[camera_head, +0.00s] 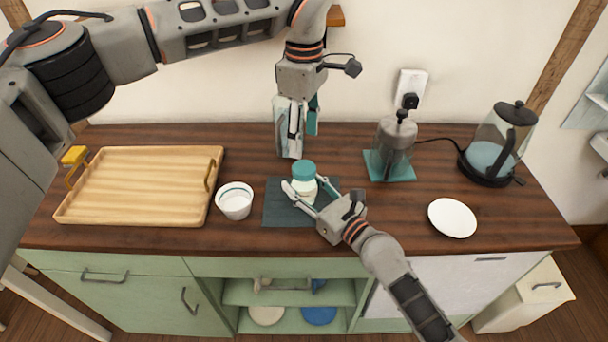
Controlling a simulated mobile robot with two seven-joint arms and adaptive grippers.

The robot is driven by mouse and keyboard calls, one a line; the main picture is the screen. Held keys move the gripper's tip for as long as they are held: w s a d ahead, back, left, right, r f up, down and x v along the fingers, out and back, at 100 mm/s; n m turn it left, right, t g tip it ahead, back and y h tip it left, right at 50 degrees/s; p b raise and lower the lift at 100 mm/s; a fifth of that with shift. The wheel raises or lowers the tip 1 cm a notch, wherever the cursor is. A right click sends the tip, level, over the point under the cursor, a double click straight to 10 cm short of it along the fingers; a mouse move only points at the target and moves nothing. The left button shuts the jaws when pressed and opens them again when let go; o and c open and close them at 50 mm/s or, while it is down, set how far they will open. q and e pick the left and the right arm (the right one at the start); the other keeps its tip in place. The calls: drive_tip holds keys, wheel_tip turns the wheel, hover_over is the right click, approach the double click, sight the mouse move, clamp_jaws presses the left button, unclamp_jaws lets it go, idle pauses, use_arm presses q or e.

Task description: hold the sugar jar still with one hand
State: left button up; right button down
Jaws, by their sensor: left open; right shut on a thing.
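The sugar jar (305,187) is a small white jar with a teal lid (304,169). It stands upright on a dark slate mat (276,208) at the middle of the counter. My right gripper (306,191) reaches in from the lower right and is shut on the jar, its fingers on either side of the body below the lid. My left gripper (298,145) is open and points down, above and behind the jar and apart from it. A clear and teal object stands behind the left gripper's fingers; I cannot tell what it is.
A wooden tray (140,215) lies at the left, and a white bowl (235,201) sits beside the mat. A grey metal pot (396,143) on a teal mat (390,174), a glass kettle (492,150) and a white plate (452,218) are at the right. The counter's front edge is close.

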sight(304, 167)
use_arm(q)
drive_tip(key=m, duration=0.6)
drive_tip(key=shift+m, duration=0.4)
drive_tip(key=m, duration=0.6)
drive_tip(key=shift+f, duration=4)
drive_tip(key=c, duration=1.1)
drive_tip(key=shift+c, duration=0.2)
